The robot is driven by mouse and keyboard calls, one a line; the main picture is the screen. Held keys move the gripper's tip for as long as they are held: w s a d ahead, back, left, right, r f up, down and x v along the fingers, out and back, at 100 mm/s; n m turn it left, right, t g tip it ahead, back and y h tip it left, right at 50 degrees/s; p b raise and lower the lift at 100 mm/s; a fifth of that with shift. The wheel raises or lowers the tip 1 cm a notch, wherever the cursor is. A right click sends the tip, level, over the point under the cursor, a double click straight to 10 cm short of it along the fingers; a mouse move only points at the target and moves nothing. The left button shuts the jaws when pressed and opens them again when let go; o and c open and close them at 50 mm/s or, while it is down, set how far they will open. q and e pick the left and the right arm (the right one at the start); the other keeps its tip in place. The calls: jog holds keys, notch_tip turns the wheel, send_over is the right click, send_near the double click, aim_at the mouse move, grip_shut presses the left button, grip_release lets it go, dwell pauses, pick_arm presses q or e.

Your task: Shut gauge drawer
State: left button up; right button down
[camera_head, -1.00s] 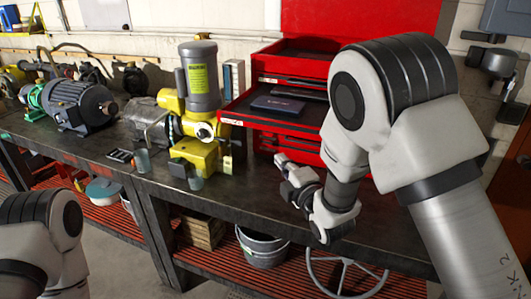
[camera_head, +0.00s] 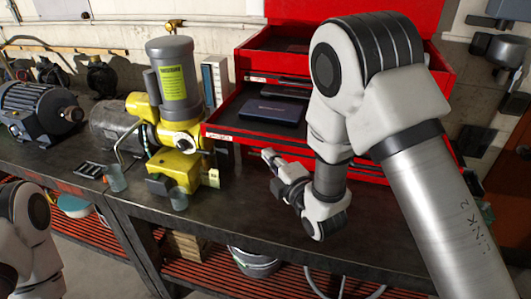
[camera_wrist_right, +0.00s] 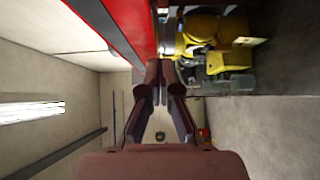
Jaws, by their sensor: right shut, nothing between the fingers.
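The open gauge drawer (camera_head: 228,136) juts out of the red tool chest, with a dark blue flat case (camera_head: 270,109) lying in it. Other dark flat items lie behind the case. My right gripper (camera_head: 267,154) is just in front of and below the drawer's front edge, shut and empty. I cannot tell whether it touches the drawer. The right wrist view shows its fingers (camera_wrist_right: 161,88) close together, with a red chest surface (camera_wrist_right: 132,25) alongside. My left gripper is out of view; only part of my left arm shows.
A yellow and grey motor unit (camera_head: 177,120) stands on the dark workbench (camera_head: 240,215), left of the drawer. Small cups (camera_head: 116,178) are near the bench's front edge. A grey motor (camera_head: 38,112) sits at the far left. Bare bench lies below the gripper.

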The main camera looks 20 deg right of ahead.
aim_at(285, 126)
jog(key=shift+s+a+r, duration=0.25)
jog(key=shift+s+a, duration=0.1)
jog(key=shift+a, duration=0.15)
jog(key=w+d+b, duration=0.1)
jog(key=w+d, duration=0.2)
jog(key=w, duration=0.1)
jog(key=w+d+b, duration=0.2)
jog(key=w+d, duration=0.1)
jog(key=w, duration=0.1)
jog(key=w+d+b, duration=0.2)
jog(key=w+d, duration=0.1)
jog(key=w, duration=0.1)
jog(key=shift+w+f, duration=0.3)
jog(key=shift+w, duration=0.1)
jog(key=w+d, duration=0.1)
jog(key=w, duration=0.1)
jog(key=w+d+b, duration=0.2)
jog(key=w, duration=0.1)
jog(key=shift+w+d+r, duration=0.15)
jog(key=shift+w+d, duration=0.2)
jog(key=shift+d, duration=0.05)
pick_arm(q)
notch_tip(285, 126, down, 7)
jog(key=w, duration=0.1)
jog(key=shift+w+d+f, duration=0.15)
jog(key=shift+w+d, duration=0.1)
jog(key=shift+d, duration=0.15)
pick_arm(e)
jog(key=shift+s+a+r, duration=0.1)
